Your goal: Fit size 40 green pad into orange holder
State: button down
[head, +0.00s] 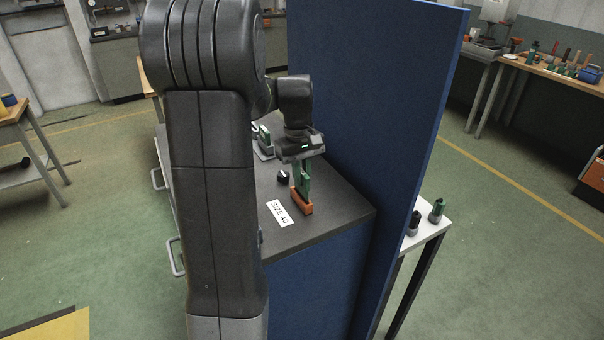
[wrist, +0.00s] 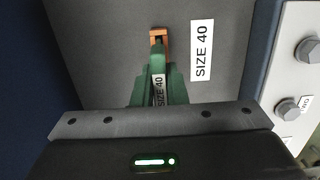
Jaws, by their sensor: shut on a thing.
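My gripper (head: 300,168) points down over the dark bench top and is shut on the green pad (head: 305,183). In the wrist view, the pad (wrist: 158,82) sits between the fingers with its "SIZE 40" label facing the camera. The orange holder (head: 302,204) lies on the bench near its front right corner, directly below the pad. It also shows in the wrist view (wrist: 165,36), partly hidden by the pad. The pad's lower end meets or overlaps the holder in the picture; I cannot tell whether it is inside. A white "SIZE 40" label (head: 280,213) lies beside the holder.
A tall blue panel (head: 375,110) stands close along the bench's right side. A small dark block (head: 283,177) and a grey holder with a green piece (head: 264,143) stand farther back. Beyond the panel, a white table (head: 428,227) carries bolt-like pieces.

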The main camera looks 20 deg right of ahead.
jog(key=shift+f+b, duration=0.9)
jog(key=shift+f, duration=0.8)
jog(key=c, duration=1)
grip_release()
jog(key=shift+o, duration=0.2)
jog(key=shift+r+p, duration=2.6)
jog(key=shift+r, duration=0.4)
